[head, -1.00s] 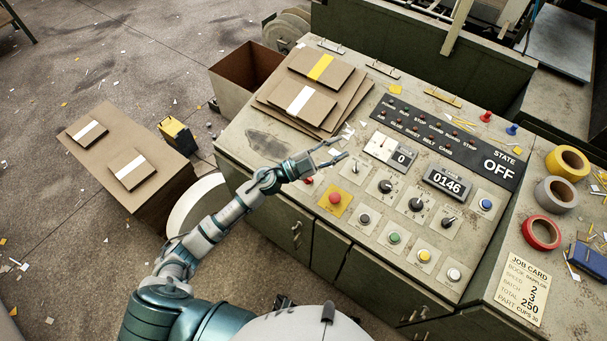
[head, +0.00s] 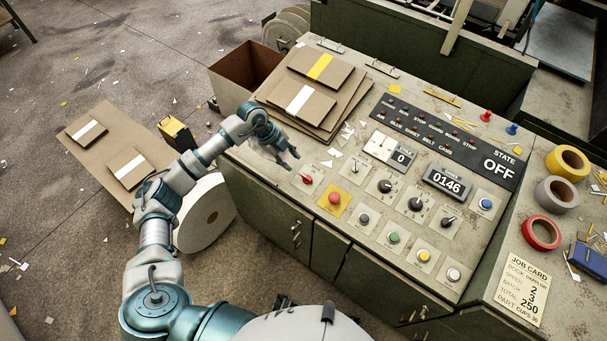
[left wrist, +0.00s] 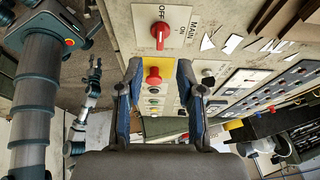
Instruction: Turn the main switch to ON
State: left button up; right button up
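The main switch (head: 307,179) is a red rotary knob on a white plate at the console's left end. It shows large in the left wrist view (left wrist: 160,33), with MAIN, ON and OFF lettering beside it. Its handle lies lengthwise in that view; which label it points to is hard to tell. The STATE display (head: 499,167) reads OFF. My left gripper (head: 291,163) is open and empty, up and left of the switch in the head view. In the left wrist view its fingers (left wrist: 160,72) are spread, apart from the knob.
A red button on a yellow plate (head: 335,199) sits beside the switch, with several other knobs and buttons farther right. Cardboard sheets (head: 340,106) lie behind my left gripper. Paper scraps (head: 333,152) lie near it. Tape rolls (head: 541,232) stand at the right.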

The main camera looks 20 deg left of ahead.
aim_at(305, 177)
pick_arm(q)
jog(key=x, duration=0.9)
jog(key=shift+d+f, duration=0.25)
jog(key=shift+d, duration=0.05)
jog(key=shift+s, duration=0.1)
grip_shut()
